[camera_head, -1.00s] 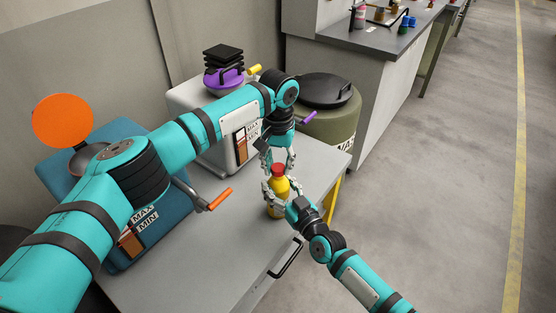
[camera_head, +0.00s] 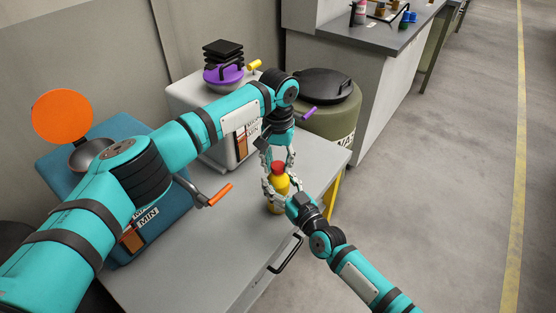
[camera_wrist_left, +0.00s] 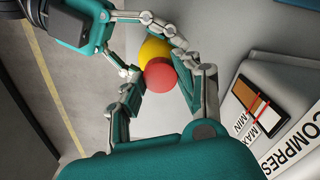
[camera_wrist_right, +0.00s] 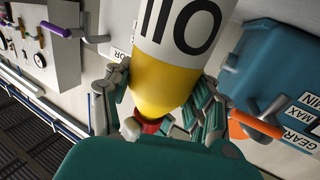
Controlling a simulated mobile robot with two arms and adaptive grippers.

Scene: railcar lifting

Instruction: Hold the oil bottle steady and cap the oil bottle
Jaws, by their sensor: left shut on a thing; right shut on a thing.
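The yellow oil bottle (camera_head: 276,188) stands upright on the grey bench near its right edge. My right gripper (camera_head: 281,202) is shut around the bottle's body from the front right. In the right wrist view the yellow bottle (camera_wrist_right: 165,85) with its white "OIL" label lies between the fingers. The red cap (camera_head: 278,167) sits at the top of the bottle. My left gripper (camera_head: 278,165) reaches down from above and is shut on the cap. In the left wrist view the cap (camera_wrist_left: 160,75) is between the fingertips, in line with the bottle. The thread is hidden.
A blue container (camera_head: 165,215) with an orange-handled crank and a white container (camera_head: 205,100) stand on the bench (camera_head: 215,245). A green drum (camera_head: 335,118) with a black lid stands behind. The bench front has a black handle (camera_head: 286,257). The floor at right is clear.

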